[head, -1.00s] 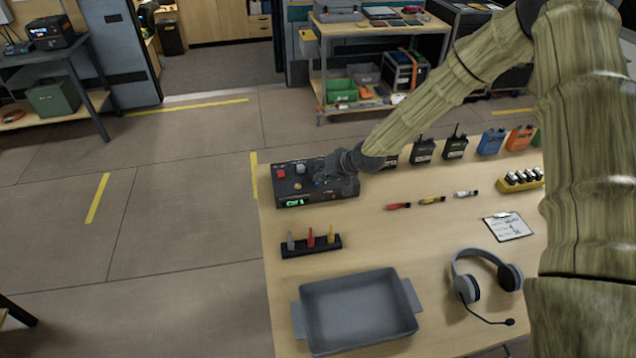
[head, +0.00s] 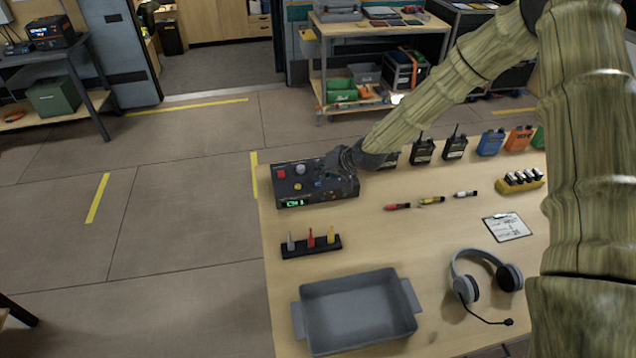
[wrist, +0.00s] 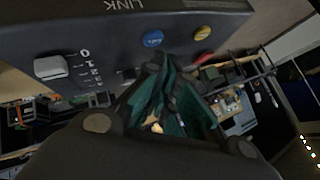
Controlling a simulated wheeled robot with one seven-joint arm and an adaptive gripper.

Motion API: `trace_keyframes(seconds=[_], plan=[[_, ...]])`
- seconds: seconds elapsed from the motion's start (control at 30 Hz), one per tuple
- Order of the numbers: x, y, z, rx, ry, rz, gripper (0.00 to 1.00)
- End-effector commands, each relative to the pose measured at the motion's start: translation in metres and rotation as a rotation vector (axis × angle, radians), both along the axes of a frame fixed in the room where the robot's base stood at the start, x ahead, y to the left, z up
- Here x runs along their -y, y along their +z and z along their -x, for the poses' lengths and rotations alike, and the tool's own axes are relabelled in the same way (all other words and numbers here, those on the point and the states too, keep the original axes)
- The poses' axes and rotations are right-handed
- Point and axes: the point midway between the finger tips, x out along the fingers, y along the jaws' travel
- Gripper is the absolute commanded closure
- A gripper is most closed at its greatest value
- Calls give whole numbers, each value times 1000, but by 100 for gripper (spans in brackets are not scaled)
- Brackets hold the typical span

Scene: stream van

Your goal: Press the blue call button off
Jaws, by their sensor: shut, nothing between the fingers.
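A yellow button (wrist: 202,33) is beside the blue one, and a pale grey knob (wrist: 50,67) is further left. My gripper (wrist: 163,64) is shut and empty, its tips close to the blue button. I cannot tell whether they touch it. In the head view my gripper (head: 331,165) covers part of the box, and I cannot make out the blue button there.
A red button (head: 281,174) and a grey knob (head: 300,169) stand on the box. A rack of small coloured pieces (head: 311,246), a grey tray (head: 358,310) and a headset (head: 483,275) are nearer. Radios (head: 456,147) line the back edge.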

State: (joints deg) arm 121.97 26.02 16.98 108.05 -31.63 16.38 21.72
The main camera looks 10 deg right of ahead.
Motion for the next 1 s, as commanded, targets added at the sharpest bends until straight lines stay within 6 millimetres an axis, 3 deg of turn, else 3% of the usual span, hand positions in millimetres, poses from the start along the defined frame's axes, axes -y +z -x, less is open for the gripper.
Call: trace_keyframes(seconds=[0.73,1.0], plan=[[0,55,0,1,-1,-1,100],[0,59,0,0,0,0,100]])
